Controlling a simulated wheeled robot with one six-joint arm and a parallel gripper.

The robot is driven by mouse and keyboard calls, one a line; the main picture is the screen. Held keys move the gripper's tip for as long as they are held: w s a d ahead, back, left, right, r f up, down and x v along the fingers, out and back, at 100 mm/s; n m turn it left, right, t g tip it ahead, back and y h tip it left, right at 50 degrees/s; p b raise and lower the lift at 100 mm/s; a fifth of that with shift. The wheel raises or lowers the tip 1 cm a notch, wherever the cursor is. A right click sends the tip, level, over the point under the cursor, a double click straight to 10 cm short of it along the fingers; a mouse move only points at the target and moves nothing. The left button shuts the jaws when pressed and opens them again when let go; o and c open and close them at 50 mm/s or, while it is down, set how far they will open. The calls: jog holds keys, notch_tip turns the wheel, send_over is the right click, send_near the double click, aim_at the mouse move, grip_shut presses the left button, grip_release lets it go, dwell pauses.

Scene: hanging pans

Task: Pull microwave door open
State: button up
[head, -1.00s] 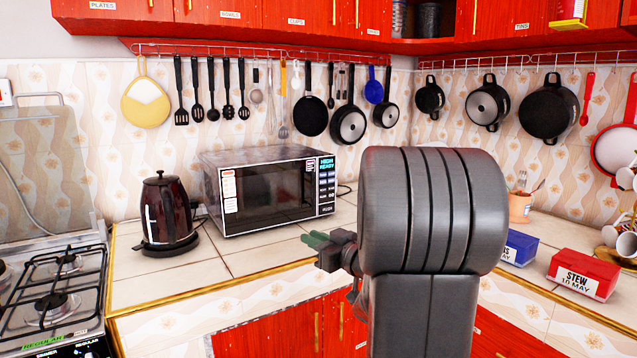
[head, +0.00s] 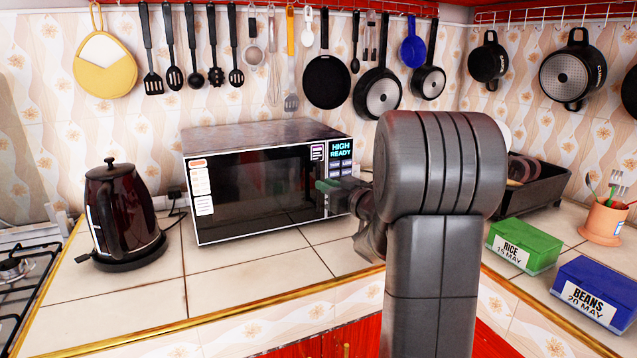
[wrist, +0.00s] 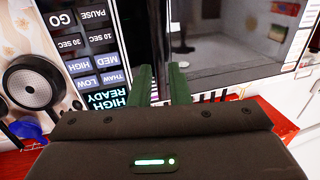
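The microwave (head: 250,134) stands on the tiled counter with its door (head: 250,190) closed. Its lit keypad (head: 342,165) is right of the door. A dark upright handle (wrist: 178,28) shows at the door edge beside the keypad in the wrist view, where the keypad text is upside down. My gripper (head: 326,186) is in front of the door's right edge. In the wrist view my gripper (wrist: 162,72) has two green fingers apart, with a gap between them. The handle lies just beyond the fingertips; I cannot tell whether they touch it. My arm hides part of the microwave's right side.
A dark kettle (head: 120,215) stands left of the microwave, close to the stove (head: 20,265). Tiled counter in front of the microwave is clear. A green rice box (head: 524,245) and a blue beans box (head: 597,290) lie at right. Pans hang above, including a black pan (head: 326,82).

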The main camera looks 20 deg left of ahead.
jog(key=shift+x, duration=2.2)
jog(key=shift+c, duration=0.5)
grip_shut()
jog(key=shift+s, duration=0.1)
